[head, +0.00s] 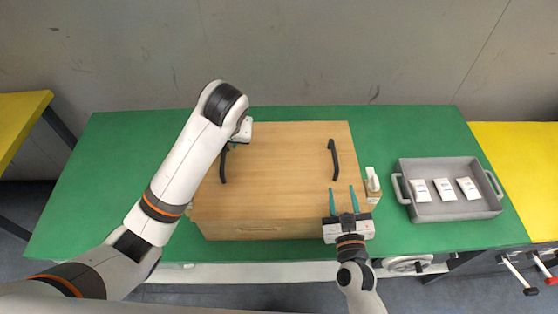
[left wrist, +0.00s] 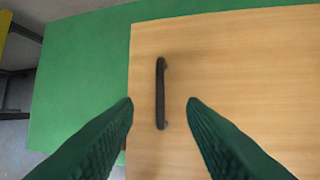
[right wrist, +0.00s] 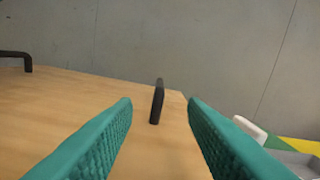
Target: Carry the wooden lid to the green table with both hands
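The wooden lid (head: 280,165) lies on top of a wooden box (head: 260,229) on the green table (head: 120,165). It has a black left handle (head: 223,165) and a black right handle (head: 334,160). My left gripper is mostly hidden behind its arm in the head view; in the left wrist view its fingers (left wrist: 160,115) are open, with the left handle (left wrist: 160,93) between and beyond them. My right gripper (head: 342,199) is open and empty at the lid's front right. In the right wrist view the right handle (right wrist: 157,101) stands ahead between its fingers (right wrist: 160,115).
A grey tray (head: 450,214) with several white packets stands to the right of the box. A white scanner-like object (head: 373,183) stands close to the box's right side. Yellow tables flank the green one (head: 520,150). The green table's left part is clear.

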